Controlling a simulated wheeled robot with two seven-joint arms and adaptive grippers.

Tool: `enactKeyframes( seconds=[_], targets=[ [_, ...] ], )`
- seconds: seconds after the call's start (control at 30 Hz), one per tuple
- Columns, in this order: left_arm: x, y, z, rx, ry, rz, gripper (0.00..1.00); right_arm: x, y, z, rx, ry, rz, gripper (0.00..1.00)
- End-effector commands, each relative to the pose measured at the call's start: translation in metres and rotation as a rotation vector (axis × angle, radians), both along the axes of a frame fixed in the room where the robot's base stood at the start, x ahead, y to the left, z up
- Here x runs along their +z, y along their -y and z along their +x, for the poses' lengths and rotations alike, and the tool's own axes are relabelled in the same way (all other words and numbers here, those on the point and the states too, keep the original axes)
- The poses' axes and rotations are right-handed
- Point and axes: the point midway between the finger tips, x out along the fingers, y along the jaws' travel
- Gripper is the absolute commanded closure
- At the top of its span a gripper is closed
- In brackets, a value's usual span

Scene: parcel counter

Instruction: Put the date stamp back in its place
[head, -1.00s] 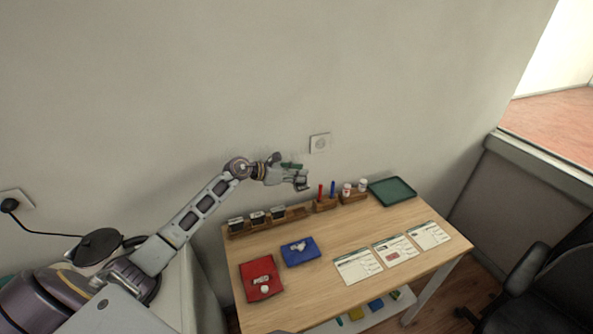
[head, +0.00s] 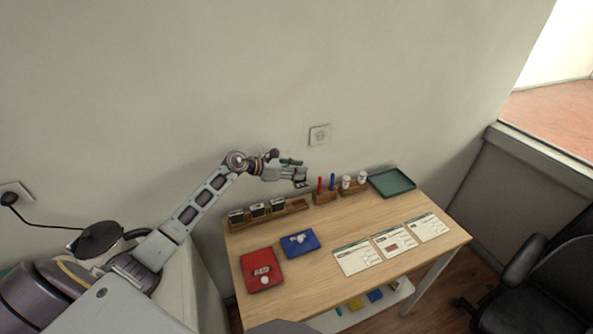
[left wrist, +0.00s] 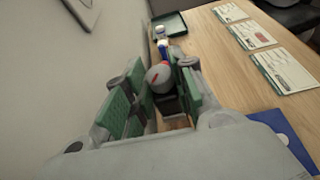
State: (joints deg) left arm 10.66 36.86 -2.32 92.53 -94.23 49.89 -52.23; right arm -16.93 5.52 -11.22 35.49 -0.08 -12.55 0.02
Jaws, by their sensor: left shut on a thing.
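My left gripper (head: 299,177) is shut on the date stamp (left wrist: 158,77), which has a grey rounded knob with a red mark and a dark body. The stamp sits between the green finger pads in the left wrist view; in the head view it is mostly hidden by the fingers. The gripper is above the right end of a long wooden rack (head: 240,226) at the table's back edge. Several dark stamps (head: 257,210) stand in the rack's left part, and its right end looks empty. My right gripper is not in view.
A pen holder with red and blue markers (head: 332,182) and a holder with white-capped bottles (head: 346,183) stand right of the rack. A green tray (head: 391,183), red pad (head: 262,270), blue pad (head: 299,243) and paper forms (head: 357,258) lie on the table. The wall is close behind.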

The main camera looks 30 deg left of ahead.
Motion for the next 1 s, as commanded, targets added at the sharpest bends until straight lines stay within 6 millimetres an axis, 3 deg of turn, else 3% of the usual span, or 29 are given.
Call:
enactKeyframes(
  seconds=[0.47, 1.0],
  targets=[
    [-0.012, 0.0, 0.0, 0.001, 0.001, 0.0, 1.0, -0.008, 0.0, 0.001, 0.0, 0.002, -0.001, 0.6],
    [-0.032, 0.0, 0.0, 0.001, 0.001, 0.0, 1.0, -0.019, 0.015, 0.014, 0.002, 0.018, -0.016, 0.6]
  ],
)
